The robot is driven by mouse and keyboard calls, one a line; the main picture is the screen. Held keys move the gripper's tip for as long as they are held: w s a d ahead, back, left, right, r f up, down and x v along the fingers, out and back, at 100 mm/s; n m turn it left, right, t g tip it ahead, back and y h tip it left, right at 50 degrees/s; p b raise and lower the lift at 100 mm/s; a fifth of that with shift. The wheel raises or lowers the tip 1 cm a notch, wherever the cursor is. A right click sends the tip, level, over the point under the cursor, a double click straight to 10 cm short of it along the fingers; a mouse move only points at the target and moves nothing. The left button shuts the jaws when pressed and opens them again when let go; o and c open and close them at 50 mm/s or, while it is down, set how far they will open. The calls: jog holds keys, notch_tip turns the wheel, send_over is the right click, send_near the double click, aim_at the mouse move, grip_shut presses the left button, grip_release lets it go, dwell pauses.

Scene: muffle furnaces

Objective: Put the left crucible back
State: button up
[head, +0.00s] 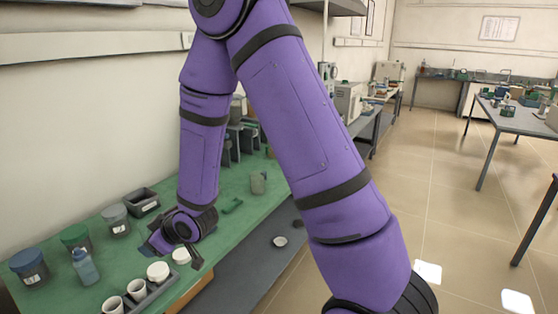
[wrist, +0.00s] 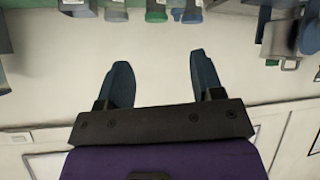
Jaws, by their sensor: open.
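White crucibles stand in a row at the front edge of the green bench in the head view. Two open cups, a nearer crucible (head: 112,305) and a second crucible (head: 137,289), sit in a dark holder (head: 160,292). Behind them are a white lidded-looking round piece (head: 158,271) and another white piece (head: 181,256). My gripper (head: 152,245) is above the bench just behind this row, partly hidden by its own wrist. In the wrist view my gripper (wrist: 161,68) has its two blue fingers wide apart with nothing between them.
Jars with blue (head: 28,265), green (head: 75,236) and grey lids (head: 115,218), a blue bottle (head: 85,267) and a dark bin (head: 142,201) stand left of my gripper. A beaker (head: 258,182) stands farther back. A small white dish (head: 280,241) lies on the lower grey surface.

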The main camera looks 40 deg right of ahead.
jog(key=s+d+r+m+g+h, duration=0.1)
jog(key=s+d+r, duration=0.2)
jog(key=r, duration=0.3)
jog(key=s+d+r+m+h, duration=0.1)
jog(key=s+d+r+h, duration=0.1)
jog(key=s+d+r, duration=0.3)
jog(key=s+d+r+m+g+h, duration=0.1)
jog(key=d+r+m, duration=0.1)
jog(key=r, duration=0.5)
jog(key=s+d+r+m, duration=0.1)
jog(key=s+r, duration=0.2)
jog(key=s, duration=0.4)
jog(key=s+d+r+m+g, duration=0.1)
jog(key=s+d+r, duration=0.1)
jog(key=s, duration=0.5)
jog(key=s+d+r+m+g+h, duration=0.1)
jog(key=s+r, duration=0.3)
jog(key=s, duration=0.3)
jog(key=shift+d+r+m, duration=0.15)
jog(key=shift+d+m, duration=0.15)
jog(key=shift+d, duration=0.1)
